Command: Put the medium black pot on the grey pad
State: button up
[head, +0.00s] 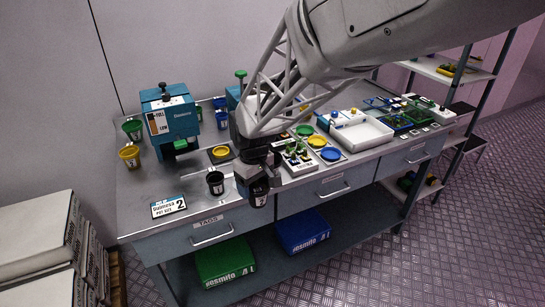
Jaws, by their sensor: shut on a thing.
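My gripper (257,174) is shut on a black pot (259,195) with a pale mark on its side. It holds the pot roughly upright near the front edge of the bench, by the drawer fronts. A second black pot (215,183) stands on the bench to the left of my gripper. I cannot tell from this view which of the two is the medium one. I cannot make out a plain grey pad for certain; part of the bench is hidden behind my arm.
A blue machine (170,120) stands at the back left, with a green pot (132,129) and a yellow pot (129,156) beside it. A white tray (362,136) and coloured discs sit to the right. Bare bench (165,182) shows at left.

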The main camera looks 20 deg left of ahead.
jog(key=shift+s+d+f, duration=0.15)
jog(key=shift+s+d, duration=0.1)
jog(key=w+a+f, duration=0.1)
jog(key=w+a, duration=0.9)
jog(key=w, duration=0.2)
jog(key=shift+w+a+f, duration=0.15)
jog(key=shift+f, duration=0.1)
dwell(0.5)
jog(key=shift+f, duration=1.75)
jog(key=shift+f, duration=0.1)
jog(key=o, duration=0.5)
jog(key=shift+o, duration=0.7)
